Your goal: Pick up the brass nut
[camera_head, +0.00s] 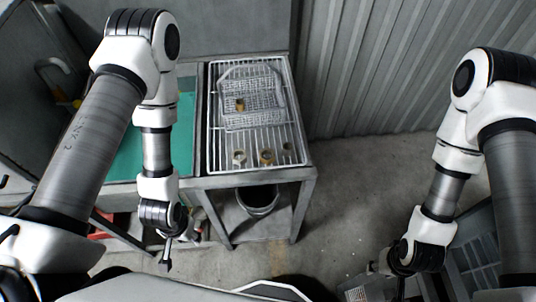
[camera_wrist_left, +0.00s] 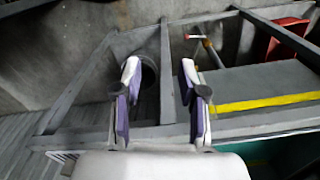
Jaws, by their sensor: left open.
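Several small parts lie on the wire rack of the metal stand. A brass-coloured ring-like part (camera_head: 267,157) lies near the rack's front edge and looks like the brass nut, though it is too small to be sure. A paler part (camera_head: 239,157) lies to its left and a darker brownish one (camera_head: 287,147) to its right. My left gripper (camera_head: 167,262) hangs low in front of the stand, apart from these parts. In the left wrist view its fingers (camera_wrist_left: 163,78) are spread with nothing between them. My right gripper (camera_head: 378,268) is low at the right; its fingers are unclear.
A grey wire basket (camera_head: 262,122) with a brownish part (camera_head: 240,104) in it sits on the rack (camera_head: 210,135). A bucket (camera_head: 258,201) stands below. A green surface (camera_head: 125,160) lies left of the rack. A corrugated wall is behind; open floor (camera_head: 335,200) lies to the right.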

